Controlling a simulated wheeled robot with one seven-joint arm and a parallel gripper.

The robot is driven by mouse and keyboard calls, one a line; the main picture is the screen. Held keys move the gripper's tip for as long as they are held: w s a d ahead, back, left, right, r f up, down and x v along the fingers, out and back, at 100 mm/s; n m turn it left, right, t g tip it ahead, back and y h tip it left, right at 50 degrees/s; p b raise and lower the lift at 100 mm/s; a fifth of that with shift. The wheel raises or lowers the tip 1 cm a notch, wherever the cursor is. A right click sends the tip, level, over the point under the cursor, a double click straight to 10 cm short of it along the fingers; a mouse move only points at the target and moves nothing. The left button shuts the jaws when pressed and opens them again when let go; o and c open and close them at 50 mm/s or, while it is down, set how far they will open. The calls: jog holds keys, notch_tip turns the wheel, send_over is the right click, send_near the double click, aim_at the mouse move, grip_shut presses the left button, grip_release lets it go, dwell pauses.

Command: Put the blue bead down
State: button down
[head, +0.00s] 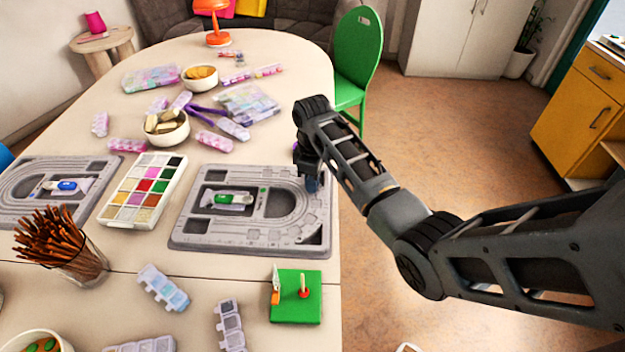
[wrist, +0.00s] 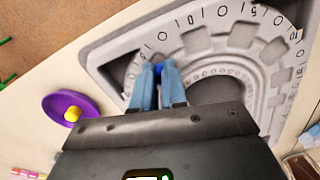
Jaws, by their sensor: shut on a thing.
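My gripper (head: 312,183) is low at the right edge of the right-hand grey bead board (head: 215,243). In the wrist view its blue fingertips (wrist: 157,84) are shut on a blue bead (wrist: 157,68), which shows just between the tips. The bead is over the rounded, numbered end of the board (wrist: 118,45), by the curved groove. I cannot tell whether it touches the board. In the head view the bead is not clearly visible behind my arm.
A purple dish (wrist: 62,103) with a yellow knob or bead lies beside the board. A colour tray (head: 120,215) and another bead board (head: 20,222) stand to the left. A green pegged block (head: 283,313) sits in front. The table edge is close on the right.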

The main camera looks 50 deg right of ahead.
jog(key=c, duration=1.2)
grip_release()
jog(key=shift+f, duration=0.1)
jog(key=shift+o, duration=0.2)
notch_tip(320, 180, up, 13)
jog(key=p, duration=0.2)
jog(key=shift+f, duration=0.2)
jog(key=shift+d, duration=0.1)
